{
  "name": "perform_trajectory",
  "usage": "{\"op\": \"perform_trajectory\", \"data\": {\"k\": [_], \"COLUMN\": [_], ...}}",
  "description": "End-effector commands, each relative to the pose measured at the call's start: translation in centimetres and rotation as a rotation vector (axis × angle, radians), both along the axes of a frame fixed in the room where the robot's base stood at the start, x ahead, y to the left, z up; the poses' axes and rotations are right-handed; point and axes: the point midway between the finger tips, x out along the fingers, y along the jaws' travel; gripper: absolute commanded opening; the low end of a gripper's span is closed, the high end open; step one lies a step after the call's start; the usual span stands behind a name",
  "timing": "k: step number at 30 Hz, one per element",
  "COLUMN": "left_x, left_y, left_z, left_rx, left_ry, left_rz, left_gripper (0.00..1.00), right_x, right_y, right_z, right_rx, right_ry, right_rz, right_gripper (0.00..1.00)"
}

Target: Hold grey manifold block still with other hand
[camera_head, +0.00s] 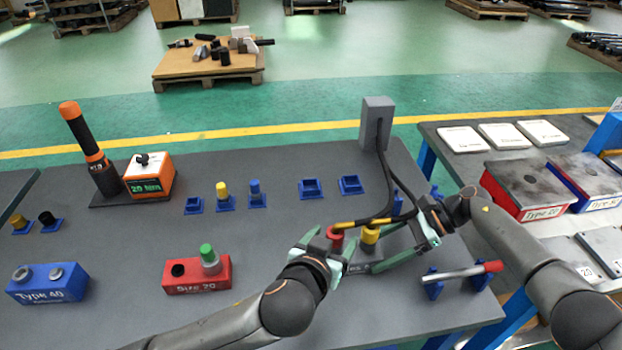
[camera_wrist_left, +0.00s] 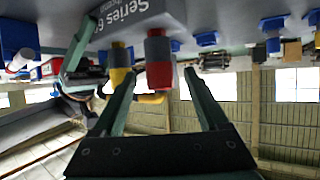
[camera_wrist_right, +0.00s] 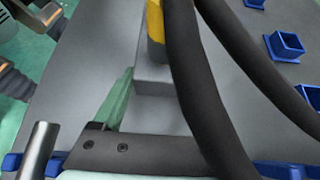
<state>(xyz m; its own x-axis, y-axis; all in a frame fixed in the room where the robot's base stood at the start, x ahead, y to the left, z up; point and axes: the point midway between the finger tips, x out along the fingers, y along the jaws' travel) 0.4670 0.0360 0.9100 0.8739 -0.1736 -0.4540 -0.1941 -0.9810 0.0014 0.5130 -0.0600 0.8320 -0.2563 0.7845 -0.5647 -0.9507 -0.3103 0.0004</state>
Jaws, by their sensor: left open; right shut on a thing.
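The grey manifold block (camera_head: 355,269), marked "Series 6…", is partly covered by both grippers in the head view. A red cylinder (camera_head: 335,236) and a yellow cylinder (camera_head: 369,237) stand on it. The block also shows in the left wrist view (camera_wrist_left: 145,12) and the right wrist view (camera_wrist_right: 155,108). My right gripper (camera_head: 380,250) is shut on the block from the right, one finger along its lettered front; the other finger is mostly hidden. My left gripper (camera_head: 325,251) is open, and in the left wrist view its fingers (camera_wrist_left: 163,90) are either side of the red cylinder's line, contact unclear.
Black hoses (camera_head: 389,165) hang from a grey box (camera_head: 376,122) and pass close by my right gripper; one has a yellow end (camera_head: 345,224). A red-ended bar (camera_head: 465,271) lies on blue holders at right. A red block (camera_head: 197,275) stands at left.

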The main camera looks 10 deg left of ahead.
Motion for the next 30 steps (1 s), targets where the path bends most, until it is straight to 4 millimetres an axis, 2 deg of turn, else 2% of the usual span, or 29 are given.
{"op": "perform_trajectory", "data": {"k": [11,30], "left_x": [-0.2,-4.2], "left_y": [0.0,0.8], "left_z": [0.1,2.2], "left_rx": [0.000,0.000], "left_ry": [0.000,-0.001], "left_rz": [-0.001,0.000], "left_gripper": [0.76,0.76], "right_x": [0.0,0.0], "right_y": [0.1,0.1], "right_z": [0.1,0.1], "right_rx": [0.002,0.003], "right_ry": [-0.001,-0.001], "right_rz": [0.001,0.000], "right_gripper": [0.00,0.00]}}
